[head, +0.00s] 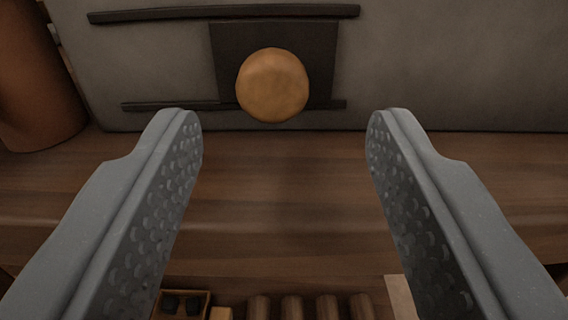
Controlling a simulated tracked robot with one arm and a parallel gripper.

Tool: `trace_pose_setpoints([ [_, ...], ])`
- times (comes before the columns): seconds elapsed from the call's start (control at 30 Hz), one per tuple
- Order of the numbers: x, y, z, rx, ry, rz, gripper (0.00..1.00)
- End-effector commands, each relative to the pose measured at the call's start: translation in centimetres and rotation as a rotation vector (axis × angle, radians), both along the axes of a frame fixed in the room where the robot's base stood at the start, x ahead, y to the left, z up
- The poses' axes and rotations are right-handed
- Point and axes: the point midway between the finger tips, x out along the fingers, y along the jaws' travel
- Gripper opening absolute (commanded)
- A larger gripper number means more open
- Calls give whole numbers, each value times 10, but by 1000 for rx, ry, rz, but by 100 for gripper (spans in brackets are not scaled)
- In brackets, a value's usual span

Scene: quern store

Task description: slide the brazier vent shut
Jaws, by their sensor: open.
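The brazier vent is a dark square plate (230,60) between two dark horizontal rails on a grey wall. A round tan knob (272,85) sticks out from the plate's lower middle. The upper rail (180,14) and the lower rail (165,106) both run further to the left of the plate than to the right. My gripper (284,125) is open and empty. Its two grey, dimpled fingers are wide apart, one on each side of the knob in the picture and touching nothing. Any opening behind the plate is hidden.
A brown wooden shelf (285,190) lies below the grey face (450,60). A rounded terracotta vessel (35,80) stands at the left. Below the shelf edge are a small box with dark lumps (182,304) and several brown cylinders (292,307). The shelf's middle is clear.

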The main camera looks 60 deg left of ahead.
Motion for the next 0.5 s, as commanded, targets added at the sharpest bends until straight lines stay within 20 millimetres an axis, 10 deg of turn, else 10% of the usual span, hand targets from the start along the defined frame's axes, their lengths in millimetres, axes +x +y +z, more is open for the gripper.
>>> trace_pose_setpoints([
  [0.5,-45,-82,0,0,1,-1,48],
])
